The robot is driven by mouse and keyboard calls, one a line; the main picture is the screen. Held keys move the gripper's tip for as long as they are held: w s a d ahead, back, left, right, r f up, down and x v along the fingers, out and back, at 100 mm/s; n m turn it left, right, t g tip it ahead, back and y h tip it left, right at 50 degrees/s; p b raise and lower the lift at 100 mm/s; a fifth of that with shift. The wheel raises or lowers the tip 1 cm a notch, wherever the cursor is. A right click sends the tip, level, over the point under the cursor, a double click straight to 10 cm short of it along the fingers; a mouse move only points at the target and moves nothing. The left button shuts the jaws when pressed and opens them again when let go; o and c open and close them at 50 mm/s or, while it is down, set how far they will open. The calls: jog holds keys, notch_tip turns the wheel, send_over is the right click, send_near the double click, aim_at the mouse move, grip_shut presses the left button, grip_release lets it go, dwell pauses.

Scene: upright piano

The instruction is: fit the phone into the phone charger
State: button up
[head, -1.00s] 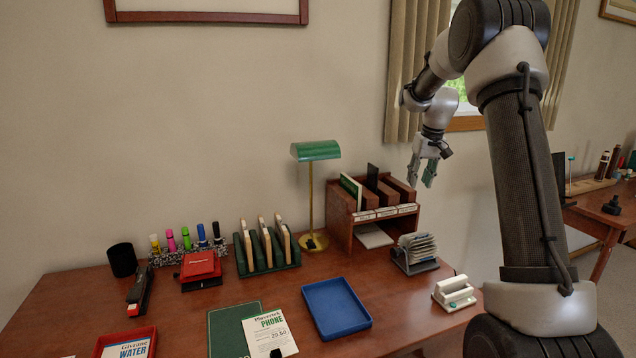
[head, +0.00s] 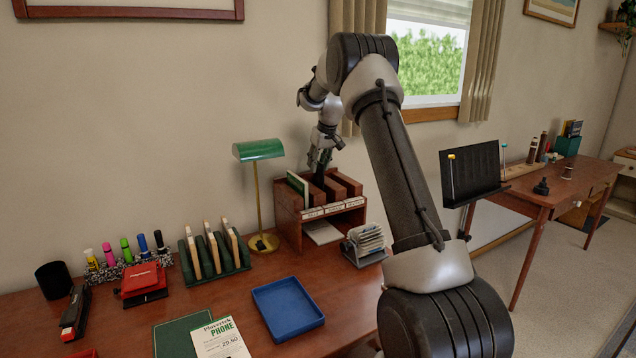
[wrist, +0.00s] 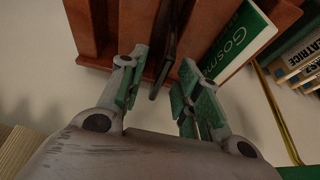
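A thin dark slab (wrist: 170,45), which looks like the phone, stands on edge in a slot of the wooden desk organizer (head: 290,215). In the wrist view my gripper (wrist: 158,97) is open, with green-padded fingers spread on either side of the slab's near end. Neither finger clearly touches it. In the head view my gripper (head: 319,168) points down at the organizer's top, and the slab is hard to tell from the fingers there. I cannot make out a phone charger for certain in either view.
A green book (wrist: 238,42) leans beside the slab. A green lamp (head: 258,150), card rack (head: 215,262), blue tray (head: 287,308) and card file (head: 364,243) stand nearby. Carpet lies between.

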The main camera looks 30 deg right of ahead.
jog(key=shift+f, duration=0.2)
grip_shut()
jog(key=shift+r, duration=0.15)
